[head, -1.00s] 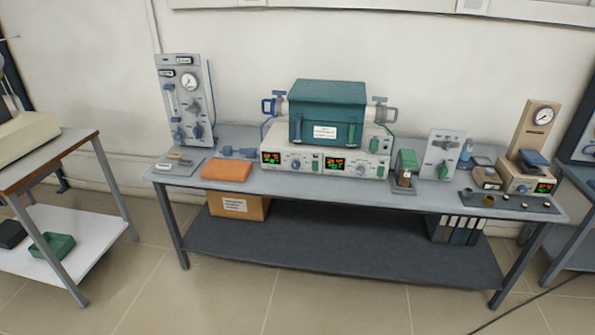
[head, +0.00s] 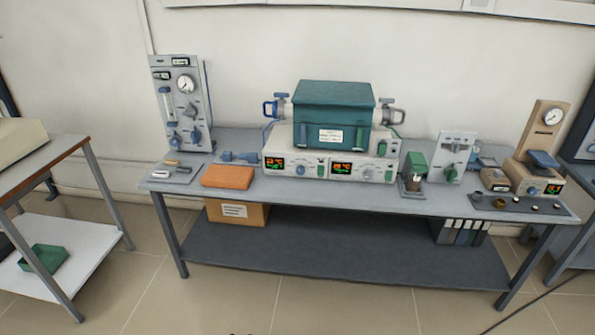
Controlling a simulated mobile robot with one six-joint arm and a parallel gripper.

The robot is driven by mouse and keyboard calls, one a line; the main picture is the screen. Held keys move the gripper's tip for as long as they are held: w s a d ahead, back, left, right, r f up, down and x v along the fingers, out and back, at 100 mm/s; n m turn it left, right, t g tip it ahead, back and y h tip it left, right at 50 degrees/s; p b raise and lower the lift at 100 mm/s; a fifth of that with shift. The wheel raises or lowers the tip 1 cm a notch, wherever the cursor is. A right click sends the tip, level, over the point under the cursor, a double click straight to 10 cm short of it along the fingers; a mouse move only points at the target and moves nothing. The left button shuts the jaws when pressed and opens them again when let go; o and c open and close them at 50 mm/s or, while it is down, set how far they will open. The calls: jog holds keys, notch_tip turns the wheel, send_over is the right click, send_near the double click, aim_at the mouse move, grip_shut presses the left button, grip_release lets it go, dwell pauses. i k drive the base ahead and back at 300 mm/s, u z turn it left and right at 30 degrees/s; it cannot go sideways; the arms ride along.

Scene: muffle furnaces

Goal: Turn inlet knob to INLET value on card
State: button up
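A grey upright panel (head: 180,105) stands at the left end of the bench, with a round gauge (head: 186,84), a clear flow tube (head: 166,105) and several blue knobs. One dark knob (head: 189,111) is at its middle right; two blue knobs (head: 173,140) are near its bottom. Which one is the inlet knob is too small to read. A smaller grey panel (head: 455,157) with a green knob (head: 453,148) stands at the right. A white label card (head: 330,136) is on the teal furnace; its text is unreadable. My gripper is not in view.
The grey bench (head: 330,192) has a lower shelf (head: 340,257). An orange block (head: 228,176) lies in front of the panel. The teal furnace (head: 334,100) sits mid-bench on white controllers. A side table (head: 50,160) stands left; open floor lies in front.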

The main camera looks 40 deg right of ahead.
aim_at(300, 170)
jog(key=u, duration=0.15)
jog(key=i, duration=0.9)
jog(key=u, duration=0.45)
